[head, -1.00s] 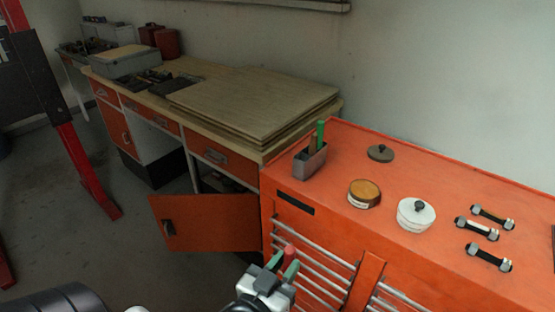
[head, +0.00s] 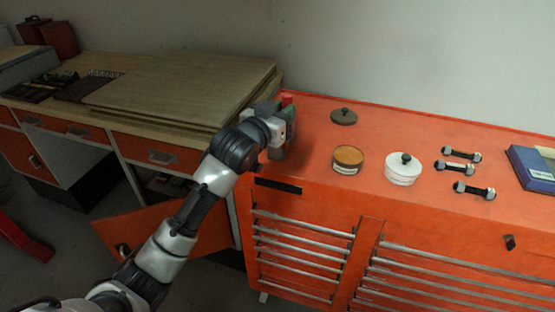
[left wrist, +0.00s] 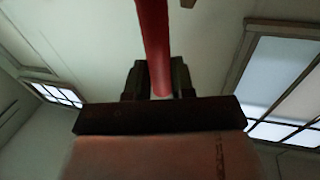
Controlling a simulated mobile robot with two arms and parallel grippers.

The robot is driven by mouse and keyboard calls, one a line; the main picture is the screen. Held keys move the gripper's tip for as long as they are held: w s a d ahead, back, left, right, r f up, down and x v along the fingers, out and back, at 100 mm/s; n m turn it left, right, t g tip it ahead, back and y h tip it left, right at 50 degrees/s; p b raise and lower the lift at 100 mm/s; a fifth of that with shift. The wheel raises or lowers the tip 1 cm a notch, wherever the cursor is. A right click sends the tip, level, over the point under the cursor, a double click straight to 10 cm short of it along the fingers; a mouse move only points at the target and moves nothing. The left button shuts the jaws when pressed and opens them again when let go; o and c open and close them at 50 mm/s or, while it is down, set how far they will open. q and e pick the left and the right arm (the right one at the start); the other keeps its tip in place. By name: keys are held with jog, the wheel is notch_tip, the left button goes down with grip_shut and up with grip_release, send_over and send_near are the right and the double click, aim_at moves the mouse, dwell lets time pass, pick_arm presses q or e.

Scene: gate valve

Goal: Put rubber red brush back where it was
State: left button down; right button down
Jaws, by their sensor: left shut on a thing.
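My left gripper (head: 284,122) is at the left end of the orange cabinet top, right above the small grey holder (head: 277,153). It is shut on the red brush (head: 287,98), whose red end shows above the fingers. The red handle (left wrist: 153,40) also shows in the left wrist view, running upward from a dark bar. The gripper and wrist hide most of the holder and the brushes in it. I cannot tell whether the red brush's lower end is inside the holder. My right gripper is not in view.
On the orange cabinet top (head: 318,115) are a dark lid (head: 343,117), a round brown-topped tin (head: 347,160), a white pot (head: 402,169), several bolts (head: 461,153) and a blue box (head: 530,168). A wooden workbench (head: 190,85) adjoins on the left. An orange door (head: 125,225) stands open below.

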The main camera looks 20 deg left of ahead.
pick_arm(q)
jog(key=w+a+r+b, duration=0.1)
jog(key=w+a+r, duration=0.15)
jog(key=r, duration=0.25)
jog(key=w+a+r, duration=0.1)
jog(key=w+r, duration=0.2)
jog(key=r, duration=0.3)
notch_tip(320, 180, down, 18)
jog(key=p, duration=0.2)
jog(key=shift+s+a+p, duration=0.2)
jog(key=shift+p, duration=0.2)
jog(key=shift+f, duration=0.1)
jog(key=c, duration=1)
grip_release()
jog(key=shift+o, duration=0.2)
